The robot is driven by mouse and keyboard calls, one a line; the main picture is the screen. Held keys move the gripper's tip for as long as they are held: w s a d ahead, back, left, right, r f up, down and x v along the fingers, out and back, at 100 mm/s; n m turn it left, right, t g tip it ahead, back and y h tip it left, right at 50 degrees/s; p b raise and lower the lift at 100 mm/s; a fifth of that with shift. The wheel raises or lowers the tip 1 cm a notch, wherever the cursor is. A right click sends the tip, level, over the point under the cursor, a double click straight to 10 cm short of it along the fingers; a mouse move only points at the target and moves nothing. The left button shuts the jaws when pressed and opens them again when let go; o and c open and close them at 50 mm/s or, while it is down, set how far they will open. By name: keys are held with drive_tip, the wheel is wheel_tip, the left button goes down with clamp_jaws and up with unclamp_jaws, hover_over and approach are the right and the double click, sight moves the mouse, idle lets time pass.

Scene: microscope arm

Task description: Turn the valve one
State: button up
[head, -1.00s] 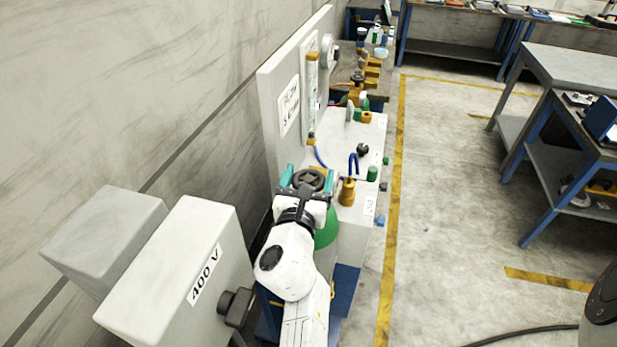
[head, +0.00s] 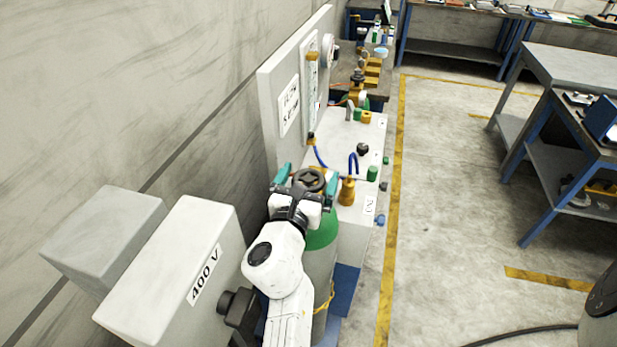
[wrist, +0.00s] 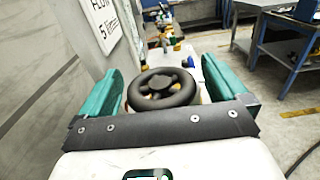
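The valve is a dark round handwheel (head: 310,179) on top of a gas cylinder (head: 322,238) with a green shoulder. It also shows in the wrist view as a black spoked wheel (wrist: 163,88). My gripper (head: 306,177) has teal fingers, one on each side of the wheel. In the wrist view my gripper (wrist: 163,84) is open, with gaps between both fingers and the wheel rim. The cylinder's valve stem is mostly hidden under the wheel.
A grey box marked 400 V (head: 180,265) stands at the left, close to my arm. A white panel (head: 283,90) rises behind the wheel, beside a bench with fittings and a brass part (head: 347,191). Open floor (head: 450,220) lies to the right.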

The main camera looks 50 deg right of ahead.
drive_tip(key=b+v, duration=0.2)
drive_tip(key=v, duration=0.8)
drive_tip(key=shift+a+b, duration=0.3)
drive_tip(key=shift+a, duration=0.05)
drive_tip(key=shift+s, duration=0.15)
